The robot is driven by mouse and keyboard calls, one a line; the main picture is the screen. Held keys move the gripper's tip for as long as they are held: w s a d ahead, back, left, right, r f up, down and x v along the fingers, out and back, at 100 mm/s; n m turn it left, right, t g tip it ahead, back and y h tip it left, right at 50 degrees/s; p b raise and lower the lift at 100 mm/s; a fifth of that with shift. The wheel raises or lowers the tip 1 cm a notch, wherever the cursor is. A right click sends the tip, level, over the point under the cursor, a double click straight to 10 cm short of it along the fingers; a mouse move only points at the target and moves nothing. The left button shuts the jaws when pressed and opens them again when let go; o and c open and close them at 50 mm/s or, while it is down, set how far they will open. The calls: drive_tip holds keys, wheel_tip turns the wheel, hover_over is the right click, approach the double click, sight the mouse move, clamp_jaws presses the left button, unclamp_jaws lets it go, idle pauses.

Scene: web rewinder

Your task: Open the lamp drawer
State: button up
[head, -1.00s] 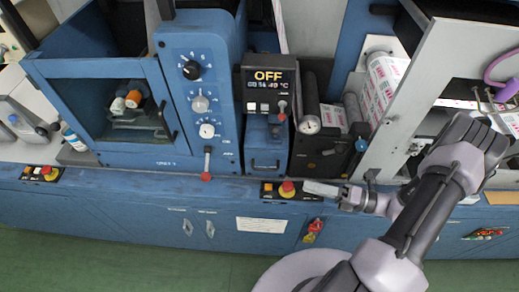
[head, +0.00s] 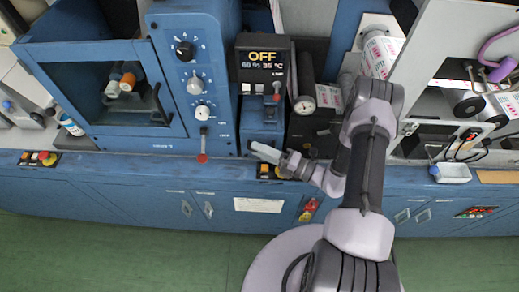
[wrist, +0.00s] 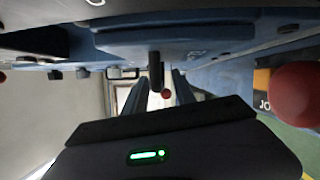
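The lamp drawer (head: 262,131) is the small blue front below the panel marked OFF and LAMP. It looks shut, and its handle is partly hidden by my gripper. My gripper (head: 258,150) is low in front of the drawer, its pale tip pointing left. In the wrist view, its two fingers (wrist: 160,92) are apart with nothing held between them. I cannot tell whether the fingers touch the drawer.
A red stop button (wrist: 297,90) is close beside my gripper. A red-tipped lever (head: 202,157) hangs left of the drawer. The lamp panel (head: 263,66) stands above, and a dark unit with a gauge (head: 304,105) is at the right. Green floor (head: 120,245) is clear in front.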

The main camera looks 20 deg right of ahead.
drive_tip(key=shift+w+a, duration=0.15)
clamp_jaws()
idle(1.4)
